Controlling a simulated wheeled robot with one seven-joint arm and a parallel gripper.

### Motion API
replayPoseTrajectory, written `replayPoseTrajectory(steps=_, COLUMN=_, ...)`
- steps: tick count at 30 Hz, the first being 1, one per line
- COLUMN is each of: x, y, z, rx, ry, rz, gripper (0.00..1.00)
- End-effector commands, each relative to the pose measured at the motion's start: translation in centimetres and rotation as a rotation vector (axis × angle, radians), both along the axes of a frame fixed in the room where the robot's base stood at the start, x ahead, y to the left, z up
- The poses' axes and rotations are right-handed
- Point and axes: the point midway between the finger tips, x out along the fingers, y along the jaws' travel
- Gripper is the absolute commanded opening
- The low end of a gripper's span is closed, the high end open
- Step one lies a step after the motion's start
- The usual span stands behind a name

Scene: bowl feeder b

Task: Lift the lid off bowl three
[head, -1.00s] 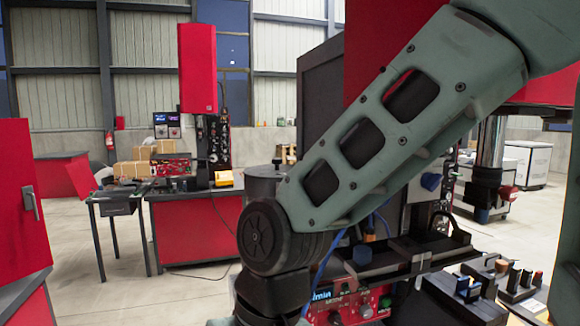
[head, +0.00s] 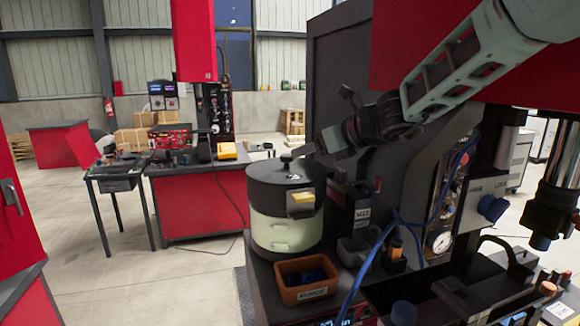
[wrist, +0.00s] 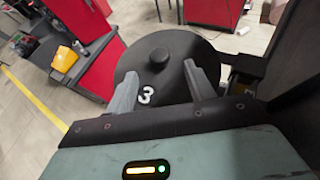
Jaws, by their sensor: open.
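Bowl three (head: 285,228) is a pale green and black round drum standing at the middle of the head view. Its dark round lid (head: 270,174) sits on top, with a small knob (head: 286,161) at its centre. In the wrist view the lid (wrist: 182,85) carries a white "3", and the knob (wrist: 159,57) shows just beyond my fingertips. My gripper (wrist: 160,78) is open, its two fingers spread above the lid on either side of the line to the knob. In the head view my gripper (head: 303,152) is beside the knob, its fingers hard to make out.
An orange-brown tray (head: 308,292) with dark blue contents stands in front of the bowl. Blue cables (head: 376,262) and a dark machine panel (head: 343,90) are close on the right. Open floor lies to the left.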

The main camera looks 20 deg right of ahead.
Motion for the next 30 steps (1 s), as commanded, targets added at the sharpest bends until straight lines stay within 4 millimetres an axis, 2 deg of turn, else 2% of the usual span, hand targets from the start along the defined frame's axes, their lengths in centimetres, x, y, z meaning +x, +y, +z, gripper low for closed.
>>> replayPoseTrajectory(steps=3, x=1.3, y=1.0, z=-0.7, rx=0.001, ry=0.002, rz=0.003, gripper=0.53)
replayPoseTrajectory(steps=11, x=2.7, y=1.9, z=-1.5, rx=-0.002, ry=0.002, rz=0.002, gripper=0.53)
replayPoseTrajectory(steps=21, x=5.8, y=3.9, z=-3.4, rx=-0.003, ry=0.001, rz=0.003, gripper=0.53)
replayPoseTrajectory(steps=29, x=6.1, y=4.0, z=-3.7, rx=-0.003, ry=-0.001, rz=0.003, gripper=0.53)
replayPoseTrajectory(steps=30, x=6.1, y=4.0, z=-3.7, rx=-0.003, ry=-0.001, rz=0.003, gripper=0.51)
